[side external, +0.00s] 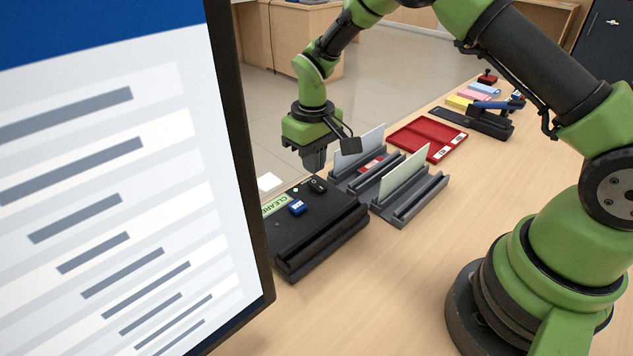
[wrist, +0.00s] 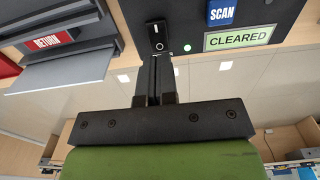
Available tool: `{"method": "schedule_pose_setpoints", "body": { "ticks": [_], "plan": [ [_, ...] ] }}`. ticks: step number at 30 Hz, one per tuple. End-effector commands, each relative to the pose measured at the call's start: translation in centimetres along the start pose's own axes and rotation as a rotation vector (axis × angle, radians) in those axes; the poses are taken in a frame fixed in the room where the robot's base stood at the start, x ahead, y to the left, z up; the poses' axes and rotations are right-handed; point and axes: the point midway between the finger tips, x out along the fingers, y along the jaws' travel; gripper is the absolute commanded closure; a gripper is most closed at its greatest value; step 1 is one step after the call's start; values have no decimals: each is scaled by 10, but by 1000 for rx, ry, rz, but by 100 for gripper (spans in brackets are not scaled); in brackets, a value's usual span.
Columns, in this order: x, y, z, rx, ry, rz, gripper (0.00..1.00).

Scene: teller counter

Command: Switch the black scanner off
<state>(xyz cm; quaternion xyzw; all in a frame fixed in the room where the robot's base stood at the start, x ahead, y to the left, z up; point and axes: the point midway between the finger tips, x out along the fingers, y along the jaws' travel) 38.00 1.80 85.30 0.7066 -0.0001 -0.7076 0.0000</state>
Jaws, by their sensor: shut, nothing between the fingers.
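The black scanner (side external: 318,228) sits on the counter in the side view, partly hidden by the monitor. It has a blue SCAN button (wrist: 221,12), a green CLEARED label (wrist: 240,38), a small lit green dot (wrist: 176,71) and a black rocker switch (wrist: 157,36) with a white circle mark below it. In the side view the switch (side external: 318,185) lies just below my gripper (side external: 316,170). In the wrist view my gripper (wrist: 155,62) is shut and empty, its fingertips beside the switch's circle-marked end. Whether they touch it I cannot tell.
A large monitor (side external: 120,180) fills the left of the side view. Grey slotted holders (side external: 412,205) with upright cards stand right of the scanner, one labelled RETURN (wrist: 47,42). Farther back are a red tray (side external: 428,139) and a stapler-like device (side external: 490,122). The front counter is clear.

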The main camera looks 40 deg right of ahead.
Motion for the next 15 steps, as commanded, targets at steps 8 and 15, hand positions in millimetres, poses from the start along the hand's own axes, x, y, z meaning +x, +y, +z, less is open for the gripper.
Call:
{"method": "schedule_pose_setpoints", "body": {
  "ticks": [8, 15],
  "plan": [
    [-24, 0, -1, -1, 4, 0, 100],
    [-40, 0, 0, 0, 3, 0, 100]
  ]
}}
